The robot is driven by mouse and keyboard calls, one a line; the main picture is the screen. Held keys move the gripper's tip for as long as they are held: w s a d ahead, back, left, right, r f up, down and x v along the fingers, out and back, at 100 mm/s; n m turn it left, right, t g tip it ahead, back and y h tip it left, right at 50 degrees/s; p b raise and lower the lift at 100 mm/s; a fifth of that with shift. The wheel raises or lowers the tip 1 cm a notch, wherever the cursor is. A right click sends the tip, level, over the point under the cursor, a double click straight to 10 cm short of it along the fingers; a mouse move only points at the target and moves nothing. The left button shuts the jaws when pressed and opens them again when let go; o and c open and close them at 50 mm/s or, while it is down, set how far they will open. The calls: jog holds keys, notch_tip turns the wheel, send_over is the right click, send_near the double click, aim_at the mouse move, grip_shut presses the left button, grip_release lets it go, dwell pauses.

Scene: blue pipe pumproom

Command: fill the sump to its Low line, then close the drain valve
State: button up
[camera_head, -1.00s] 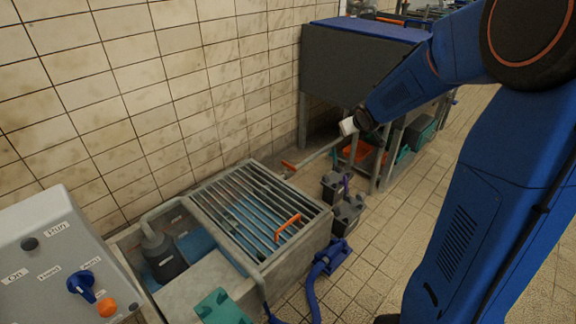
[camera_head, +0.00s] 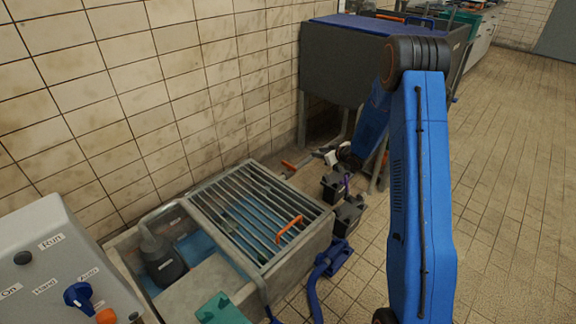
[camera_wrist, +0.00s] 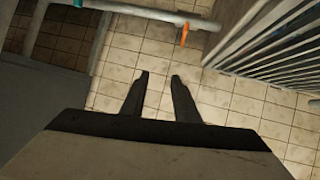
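The concrete sump (camera_head: 195,285) stands at the lower left in the head view, with blue water and a dark pump (camera_head: 163,262) inside. A metal grate (camera_head: 245,212) with an orange handle (camera_head: 289,229) covers its far part. The drain valve's orange lever (camera_head: 289,166) is on a grey pipe beyond the grate. In the wrist view the orange lever (camera_wrist: 185,33) hangs off the pipe (camera_wrist: 150,11) at the top. My gripper (camera_wrist: 158,76) is open and empty, its fingers short of the lever, over floor tiles. I cannot make out a Low line.
A control box (camera_head: 62,265) with a blue knob (camera_head: 78,294) stands at the lower left. A grey tank (camera_head: 350,62) on legs stands behind. The tiled floor (camera_head: 500,190) at right is clear.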

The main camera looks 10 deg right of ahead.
aim_at(290, 165)
notch_tip(290, 165, down, 10)
jog(key=a+y, duration=0.3)
jog(key=shift+n, duration=0.4)
jog(key=x, duration=1.7)
jog(key=shift+w+d+f, duration=0.15)
jog(key=shift+w+f, duration=0.2)
jog(key=shift+w, duration=0.15)
grip_shut()
